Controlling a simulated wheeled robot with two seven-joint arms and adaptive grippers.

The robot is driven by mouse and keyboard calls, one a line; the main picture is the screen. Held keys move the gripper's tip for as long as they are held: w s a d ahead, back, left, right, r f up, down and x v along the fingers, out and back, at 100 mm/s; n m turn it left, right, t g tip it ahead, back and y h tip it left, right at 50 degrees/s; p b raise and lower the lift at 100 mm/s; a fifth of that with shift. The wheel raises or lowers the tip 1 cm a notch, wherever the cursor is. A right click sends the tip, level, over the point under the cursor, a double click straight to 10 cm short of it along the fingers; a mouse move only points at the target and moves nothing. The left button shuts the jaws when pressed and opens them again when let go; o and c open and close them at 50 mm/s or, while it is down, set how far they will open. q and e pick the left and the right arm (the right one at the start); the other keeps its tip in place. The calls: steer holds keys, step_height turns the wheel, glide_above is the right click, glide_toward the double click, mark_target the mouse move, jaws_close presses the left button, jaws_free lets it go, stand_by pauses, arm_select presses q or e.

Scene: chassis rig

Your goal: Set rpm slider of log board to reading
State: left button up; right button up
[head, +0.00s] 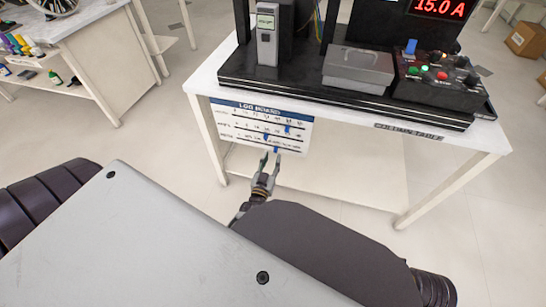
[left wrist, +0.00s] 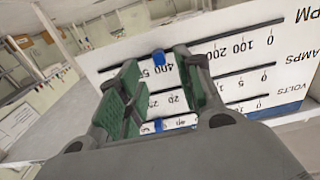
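The log board (head: 240,131) is a white panel with a blue title strip, hanging on the front of the table. It has three scales with blue sliders; the rpm scale is lowest. The rpm slider (head: 276,150) is a small blue block, also visible in the left wrist view (left wrist: 158,57), where the board appears upside down. There it is by the 400 and 500 marks. My left gripper (head: 270,157) is open at the board's lower edge, its green-padded fingers on either side of the rpm slider in the picture. Contact cannot be told. My right gripper is not in view.
The table (head: 210,78) carries a black base with a red display (head: 438,7) reading 15.0 A, a grey box (head: 358,68), a control box (head: 440,80) and a grey handheld meter (head: 267,40). A side bench (head: 100,65) stands left. Floor in front is clear.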

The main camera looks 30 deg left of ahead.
arm_select(q)
steer(key=shift+v, duration=1.2)
